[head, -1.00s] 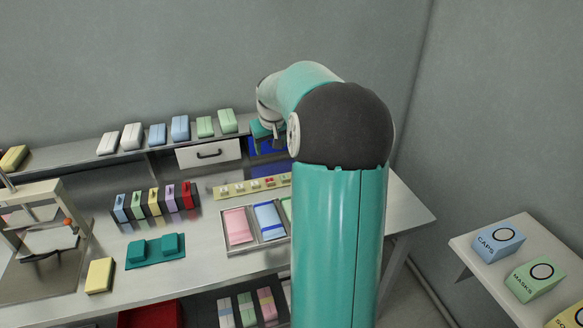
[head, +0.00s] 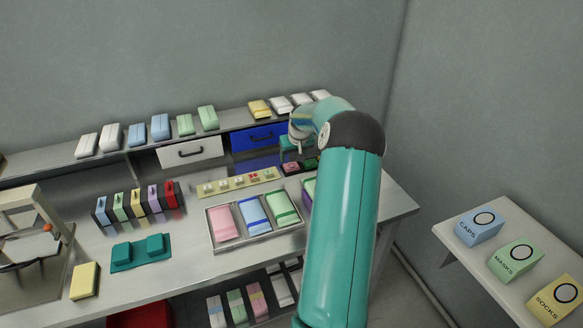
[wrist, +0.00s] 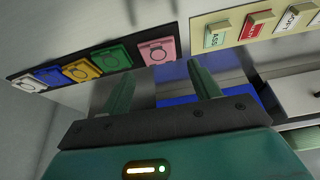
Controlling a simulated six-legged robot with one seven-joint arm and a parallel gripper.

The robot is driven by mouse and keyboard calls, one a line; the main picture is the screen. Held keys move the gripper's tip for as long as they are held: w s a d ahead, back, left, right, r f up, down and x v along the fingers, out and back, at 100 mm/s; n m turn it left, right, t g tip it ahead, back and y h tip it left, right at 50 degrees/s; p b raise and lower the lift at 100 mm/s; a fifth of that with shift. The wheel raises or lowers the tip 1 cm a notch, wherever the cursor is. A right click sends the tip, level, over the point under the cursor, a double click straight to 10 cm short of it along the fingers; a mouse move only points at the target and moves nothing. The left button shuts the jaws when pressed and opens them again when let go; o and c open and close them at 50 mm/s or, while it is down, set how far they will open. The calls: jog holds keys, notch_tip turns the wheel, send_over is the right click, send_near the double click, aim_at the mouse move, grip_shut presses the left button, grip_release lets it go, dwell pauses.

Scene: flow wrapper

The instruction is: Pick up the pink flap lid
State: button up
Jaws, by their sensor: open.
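The pink flap lid (wrist: 157,50) is a small square with a ring mark at the end of a dark strip in the wrist view, beside the green flap lid (wrist: 102,58). It also shows in the head view (head: 291,167), below my gripper (head: 292,155). In the wrist view my gripper (wrist: 160,69) is open and empty, its two fingers pointing toward the strip with the pink lid beyond and between their tips. Yellow (wrist: 80,69), blue and white lids continue the row. My arm hides part of the row in the head view.
A cream strip of labelled switches (wrist: 259,26) lies close to the lids. A blue drawer (head: 258,137) and a white drawer (head: 190,151) are behind. A tray of colored packs (head: 255,238) stands in front. A side table (head: 455,260) holds labelled boxes.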

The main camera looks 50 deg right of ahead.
aim_at(292, 165)
jog(key=x, duration=0.5)
jog(key=shift+s+f, duration=0.15)
jog(key=shift+s, duration=0.05)
jog(key=shift+c, duration=0.4)
jog(key=c, duration=0.6)
